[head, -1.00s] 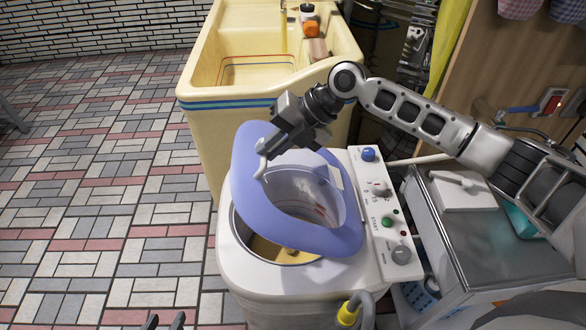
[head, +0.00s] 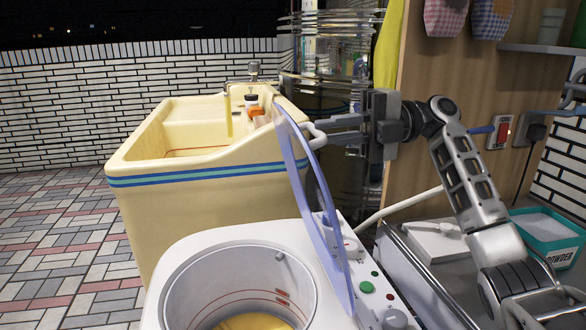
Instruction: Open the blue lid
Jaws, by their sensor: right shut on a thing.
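The blue lid (head: 323,235) stands steeply raised on the right side of the white washing machine (head: 225,238), seen nearly edge-on. The round tub below it is uncovered, with something yellow (head: 252,321) at its bottom. My right gripper (head: 328,132) is to the right of the lid's upper part. Its fingers are shut on the lid's pale handle (head: 313,133). My left gripper is out of view.
A cream sink (head: 200,205) with an orange-and-black bottle (head: 254,108) stands behind the machine. The control panel (head: 366,288) is right of the lid. A metal-edged unit and a teal powder box (head: 550,240) lie farther right. Tiled floor at left is clear.

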